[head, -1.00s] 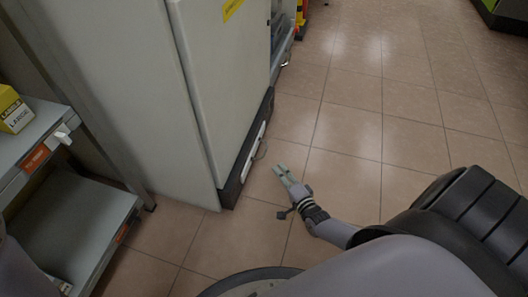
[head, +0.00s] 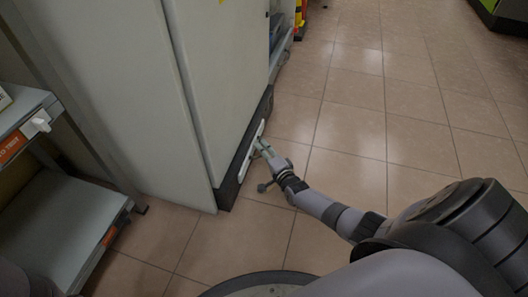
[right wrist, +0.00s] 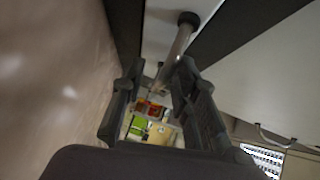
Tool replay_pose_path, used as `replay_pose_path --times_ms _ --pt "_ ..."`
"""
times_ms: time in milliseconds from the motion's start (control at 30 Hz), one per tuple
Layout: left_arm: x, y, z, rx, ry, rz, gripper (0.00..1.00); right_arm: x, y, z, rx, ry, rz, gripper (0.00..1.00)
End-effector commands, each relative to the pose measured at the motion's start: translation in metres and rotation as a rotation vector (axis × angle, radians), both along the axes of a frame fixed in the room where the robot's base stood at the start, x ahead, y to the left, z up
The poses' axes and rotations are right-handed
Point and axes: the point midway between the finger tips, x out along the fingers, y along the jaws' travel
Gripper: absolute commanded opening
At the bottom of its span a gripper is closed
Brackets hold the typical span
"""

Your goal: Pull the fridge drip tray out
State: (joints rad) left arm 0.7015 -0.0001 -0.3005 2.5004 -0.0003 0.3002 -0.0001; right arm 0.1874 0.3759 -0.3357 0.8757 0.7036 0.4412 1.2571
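The fridge (head: 225,75) is the tall pale cabinet at the left of the head view. Its drip tray (head: 245,158) is a white front set in the dark base strip, and it appears pushed in. In the right wrist view the tray front (right wrist: 160,22) carries a grey bar handle (right wrist: 181,42). My right gripper (head: 264,146) is low at the tray front. In the right wrist view its two fingers (right wrist: 158,95) are apart, with the handle reaching between them; contact cannot be told. My left gripper is not in view.
A grey shelf unit (head: 65,225) with an orange label stands at the left, beside the fridge. The tiled floor (head: 370,130) in front of the fridge and to the right is clear. A green-and-black object (head: 498,12) is at the far top right.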

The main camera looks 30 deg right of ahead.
Motion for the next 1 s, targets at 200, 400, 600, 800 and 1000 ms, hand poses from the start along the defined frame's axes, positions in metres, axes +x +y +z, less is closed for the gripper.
replay_pose_path --times_ms 200,400,600,800,1000 --pt "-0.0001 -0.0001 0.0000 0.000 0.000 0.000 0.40 -0.0004 0.0002 -0.0002 0.000 0.000 0.000 0.16" --pt "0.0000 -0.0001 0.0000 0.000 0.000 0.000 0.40 -0.0005 0.0002 -0.0003 0.000 0.000 0.000 0.02" --pt "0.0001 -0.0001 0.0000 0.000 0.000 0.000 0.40 -0.0007 0.0001 -0.0004 -0.001 0.000 0.000 0.00" --pt "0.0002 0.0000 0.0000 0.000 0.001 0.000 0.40 -0.0008 0.0002 -0.0007 -0.002 0.001 0.000 0.00" --pt "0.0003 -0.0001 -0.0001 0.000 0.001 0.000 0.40 -0.0009 0.0002 -0.0008 -0.004 0.001 0.001 0.00"
